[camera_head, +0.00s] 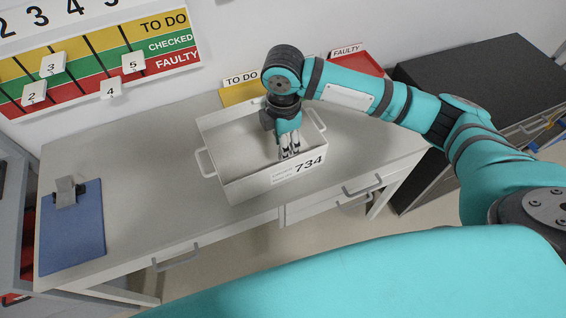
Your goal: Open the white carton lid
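A white open-topped box (245,188) marked 734 stands on the grey desk, with a handle at its left end and another at its right end. I see no separate lid on it; its inside shows from above. My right gripper (290,150) points down over the box, close to its front wall near the 734 label. Its fingertips are small and dark against the box, so I cannot tell whether they are apart, hold anything or touch the wall. My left gripper is not in view.
A blue clipboard (72,235) lies on the desk's left end. Behind the box are a yellow TO DO tray (240,95) and a red FAULTY tray (358,64). A dark cabinet (470,75) stands at the right. A board (95,60) with numbered tags hangs behind. The desk's left middle is clear.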

